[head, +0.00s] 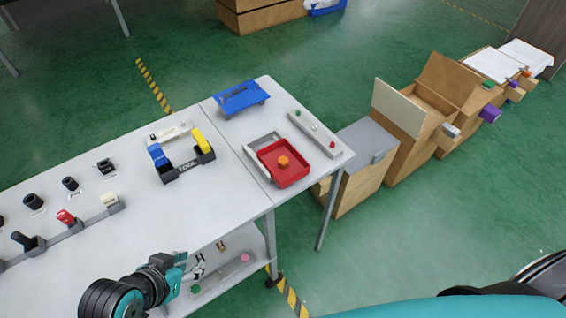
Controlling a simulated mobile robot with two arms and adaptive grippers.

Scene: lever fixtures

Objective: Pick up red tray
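The red tray (291,175) sits on the right part of the white table. It is a shallow square box with an orange knob-like piece (284,161) in its middle. A grey frame (251,152) lies against its left side. My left gripper (199,267) is at the lower left, beyond the table's front edge in the picture and well apart from the tray. Its fingers are small here, and I cannot tell whether they are open. My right gripper is not in view.
A blue platform (241,98) stands behind the tray, and a grey strip with small knobs (315,133) lies to its right. A black tool holder (187,170) and several levers are to the left. Wooden boxes (409,142) stand at right. A lower shelf (228,272) shows below.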

